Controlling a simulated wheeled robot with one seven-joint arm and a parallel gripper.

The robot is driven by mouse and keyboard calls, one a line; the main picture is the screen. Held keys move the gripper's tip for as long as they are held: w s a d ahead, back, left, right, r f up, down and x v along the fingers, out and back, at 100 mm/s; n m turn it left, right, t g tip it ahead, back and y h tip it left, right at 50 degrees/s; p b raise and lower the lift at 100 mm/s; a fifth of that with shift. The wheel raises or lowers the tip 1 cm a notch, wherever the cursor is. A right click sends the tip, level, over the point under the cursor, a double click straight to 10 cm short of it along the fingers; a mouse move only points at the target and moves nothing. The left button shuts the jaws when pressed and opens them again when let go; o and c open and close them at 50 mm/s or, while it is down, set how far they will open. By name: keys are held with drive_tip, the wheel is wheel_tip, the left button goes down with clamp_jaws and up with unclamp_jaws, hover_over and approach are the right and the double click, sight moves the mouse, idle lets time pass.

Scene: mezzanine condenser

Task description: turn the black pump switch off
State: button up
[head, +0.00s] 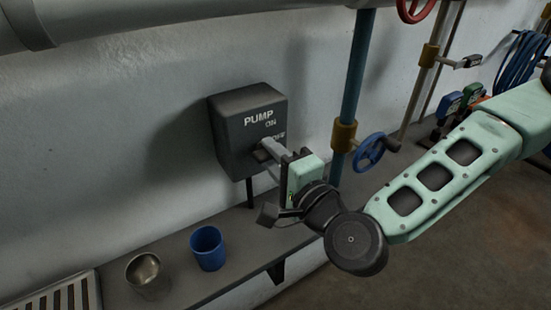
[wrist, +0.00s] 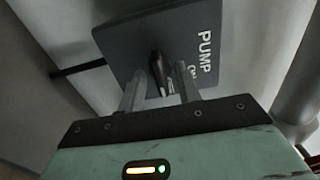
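The black pump switch box (head: 240,135) is fixed to the wall in the head view, marked PUMP, ON and OFF. In the wrist view the box (wrist: 135,38) is ahead, with its lettering turned sideways. Its black lever (wrist: 157,75) stands out between my two finger tips. My gripper (head: 266,150) is at the box's front face, beside the OFF label. The fingers look open, one on each side of the lever, with a gap showing on the left. In the head view the fingers hide the lever, so I cannot tell its setting.
A ledge below the box holds a blue cup (head: 208,248) and a metal cup (head: 146,273). A blue pipe (head: 355,85) with a blue handwheel (head: 370,151) stands just right of my gripper. A large grey pipe (head: 120,18) runs above.

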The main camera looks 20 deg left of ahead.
drive_tip(key=p+v, duration=1.5)
drive_tip(key=v, duration=0.2)
drive_tip(key=shift+d, duration=0.2)
drive_tip(key=shift+s, duration=0.1)
idle(0.6)
